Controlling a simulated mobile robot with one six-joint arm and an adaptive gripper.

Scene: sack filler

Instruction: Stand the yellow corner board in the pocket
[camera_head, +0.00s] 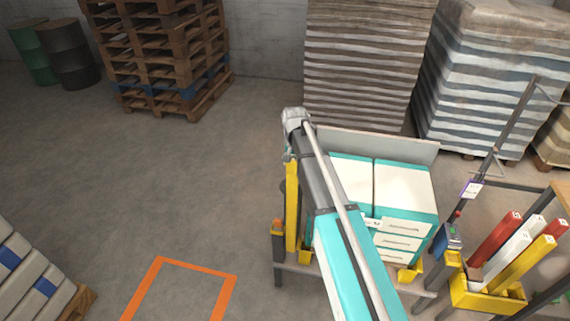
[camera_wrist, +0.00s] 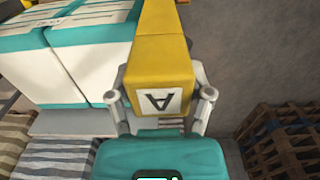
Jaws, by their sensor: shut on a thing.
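The yellow corner board (camera_head: 292,208) stands about upright at the left end of the bench with the stacked white-and-teal sacks. In the wrist view its top end (camera_wrist: 162,65) carries a white label with an "A". My gripper (camera_wrist: 160,97) is shut on the board near that top end, one finger on each side. A yellow pocket (camera_head: 278,230) shows at the bench's left corner, close beside the board's lower part. I cannot tell whether the board's foot is inside a pocket.
Another yellow pocket (camera_head: 411,273) is at the bench's front right corner. A yellow bin (camera_head: 487,296) at right holds red, white and yellow boards. The sacks (camera_head: 405,190) stand close to the right of the held board.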

